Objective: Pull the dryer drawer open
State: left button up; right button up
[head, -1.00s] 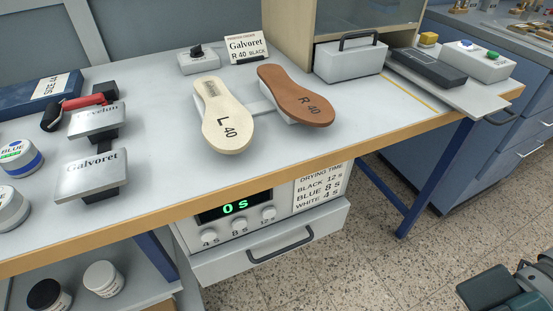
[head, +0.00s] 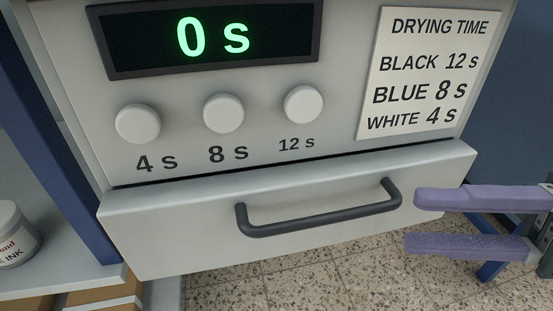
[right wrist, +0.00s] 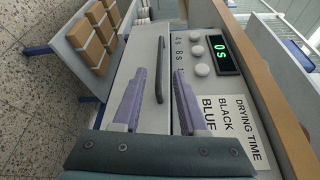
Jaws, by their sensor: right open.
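The dryer drawer (head: 180,235) is a pale grey front below the dryer's panel and looks shut, with a dark seam along its top. Its dark bar handle (head: 318,220) runs across the front; the handle also shows in the right wrist view (right wrist: 160,82). My right gripper (head: 413,220) has purple fingers. It is open and empty, just right of the handle's right end in the head view, one finger above the other. In the right wrist view its fingers (right wrist: 160,73) lie either side of the handle's line, apart from it. My left gripper is not in view.
The dryer panel has a display (head: 205,37) reading 0 s, three round knobs (head: 223,113) and a drying time label (head: 425,75). An ink jar (head: 14,238) stands on a shelf at left. Speckled floor (head: 320,275) lies clear below the drawer.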

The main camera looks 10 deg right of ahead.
aim_at(338, 220)
jog(key=b+x, duration=0.1)
jog(key=x, duration=0.9)
jog(key=shift+s, duration=0.1)
jog(key=shift+c, duration=0.2)
grip_shut()
dwell(1.0)
